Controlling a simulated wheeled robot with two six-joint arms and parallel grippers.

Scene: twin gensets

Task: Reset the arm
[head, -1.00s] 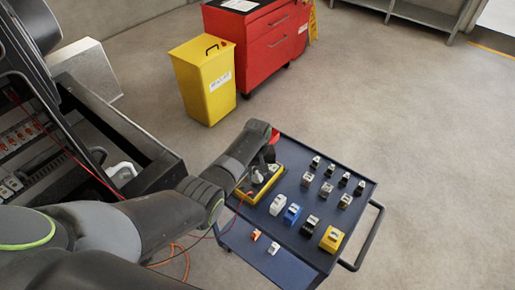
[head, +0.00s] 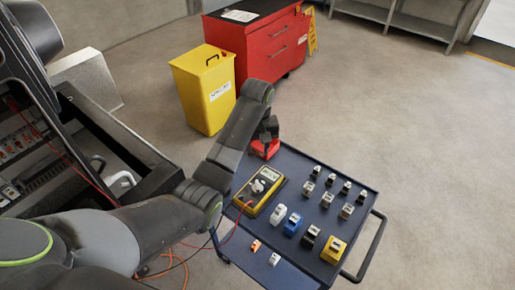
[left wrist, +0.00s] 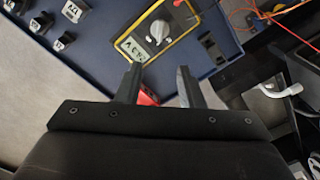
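My left gripper (head: 265,143) is above the far left corner of the blue cart (head: 287,170), just past the yellow multimeter (head: 259,191). In the left wrist view its two fingers (left wrist: 158,80) stand apart with a gap between them. A red object (head: 264,150) shows right below the gripper; part of it (left wrist: 148,98) shows beside one finger in the left wrist view. I cannot tell whether it touches. The multimeter lies face up, its dial and display visible (left wrist: 157,30), with a red lead running off the cart. My right gripper is not in view.
Several small blocks stand on the cart, including a blue one (head: 293,224) and a yellow one (head: 333,250). A yellow bin (head: 207,90) and a red tool cabinet (head: 262,48) stand behind. The open genset (head: 60,160) is at left. Floor at right is clear.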

